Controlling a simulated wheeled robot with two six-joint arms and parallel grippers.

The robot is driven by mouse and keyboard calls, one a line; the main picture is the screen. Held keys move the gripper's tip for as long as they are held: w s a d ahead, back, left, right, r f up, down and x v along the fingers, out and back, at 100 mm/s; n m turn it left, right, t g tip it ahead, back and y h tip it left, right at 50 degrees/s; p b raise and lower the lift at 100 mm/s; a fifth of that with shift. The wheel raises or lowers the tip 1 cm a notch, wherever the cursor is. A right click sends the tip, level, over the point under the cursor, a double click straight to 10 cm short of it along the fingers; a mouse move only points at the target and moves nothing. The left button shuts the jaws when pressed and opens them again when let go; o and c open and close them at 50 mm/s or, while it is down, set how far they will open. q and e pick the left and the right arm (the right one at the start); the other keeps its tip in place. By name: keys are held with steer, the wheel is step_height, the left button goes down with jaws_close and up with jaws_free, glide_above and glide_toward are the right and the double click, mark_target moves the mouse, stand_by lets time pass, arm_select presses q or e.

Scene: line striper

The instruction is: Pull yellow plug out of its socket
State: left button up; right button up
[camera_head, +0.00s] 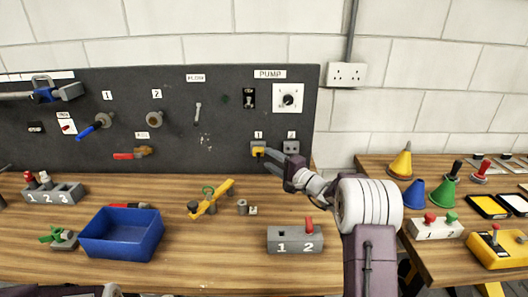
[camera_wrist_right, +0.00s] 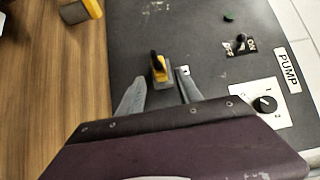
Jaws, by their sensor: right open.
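The yellow plug (camera_head: 258,149), with a black part on it, sits in a grey socket marked 1 low on the dark upright panel. In the right wrist view the plug (camera_wrist_right: 159,69) shows at the fingertips. My right gripper (camera_head: 276,160) is at the panel, just right of the plug in the head view. In the wrist view this gripper (camera_wrist_right: 161,78) is open, one grey finger on each side of the plug. I cannot tell if either finger touches it. A second grey socket (camera_head: 291,147), marked 2, is partly behind the gripper. My left gripper is out of view.
Above the sockets are a PUMP label (camera_head: 270,74), a dial (camera_head: 289,98) and a black switch (camera_head: 249,98). On the wooden bench below are a grey two-slot block (camera_head: 295,248), a yellow valve handle (camera_head: 212,196) and a blue bin (camera_head: 121,240).

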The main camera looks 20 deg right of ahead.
mark_target(262, 154)
steer(key=b+x, duration=0.1)
steer(key=x, duration=0.2)
steer(key=shift+w+a+f, duration=0.1)
steer(key=shift+w+f, duration=0.05)
steer(key=shift+w, duration=0.05)
steer(key=shift+b+x, duration=0.4)
steer(key=shift+x, duration=0.35)
steer(key=shift+b, duration=0.7)
jaws_close()
